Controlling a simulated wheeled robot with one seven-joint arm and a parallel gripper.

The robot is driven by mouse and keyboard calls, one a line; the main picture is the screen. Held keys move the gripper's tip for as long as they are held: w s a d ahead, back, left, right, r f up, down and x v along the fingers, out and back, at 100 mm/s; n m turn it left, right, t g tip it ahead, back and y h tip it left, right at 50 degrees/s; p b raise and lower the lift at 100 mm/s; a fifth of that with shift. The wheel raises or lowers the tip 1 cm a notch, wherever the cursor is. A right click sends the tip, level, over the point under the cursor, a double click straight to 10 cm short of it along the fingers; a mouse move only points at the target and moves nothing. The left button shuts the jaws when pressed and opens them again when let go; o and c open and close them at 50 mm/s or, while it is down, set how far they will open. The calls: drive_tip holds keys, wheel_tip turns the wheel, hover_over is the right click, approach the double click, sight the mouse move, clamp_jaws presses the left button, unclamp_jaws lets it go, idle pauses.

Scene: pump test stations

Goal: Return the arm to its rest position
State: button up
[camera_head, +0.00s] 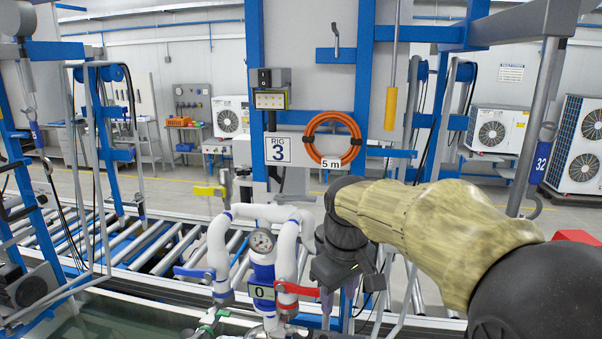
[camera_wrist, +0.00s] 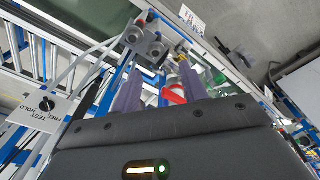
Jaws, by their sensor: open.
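My arm comes in from the right in the head view and bends down at the wrist. My gripper (camera_head: 326,300) points down just right of the white pipework (camera_head: 222,250), partly hidden in that view. In the wrist view, the two purple-grey fingers of my gripper (camera_wrist: 158,88) stand apart. A red valve lever (camera_head: 300,289) on the pipework lies just left of the gripper. A red part (camera_wrist: 175,95) shows between the fingers in the wrist view, apparently beyond them. I cannot tell whether anything touches.
A pressure gauge (camera_head: 262,241) and a blue lever (camera_head: 193,272) sit on the pipework. A roller conveyor (camera_head: 155,245) runs behind. A sign (camera_wrist: 45,105) shows in the wrist view.

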drive_tip(key=s+d+f+m+b, duration=0.1)
drive_tip(key=s+d+f+m, duration=0.1)
drive_tip(key=f, duration=0.5)
drive_tip(key=s+d+f+m+b, duration=0.1)
drive_tip(key=s+d+f+m, duration=0.2)
drive_tip(key=s+f, duration=0.2)
drive_tip(key=s+d+f+m+t+b, duration=0.1)
drive_tip(key=s+d+f+m+b, duration=0.1)
drive_tip(key=f, duration=0.7)
drive_tip(key=shift+s+d, duration=0.6)
drive_tip(key=shift+s, duration=0.55)
drive_tip(key=shift+f, duration=0.1)
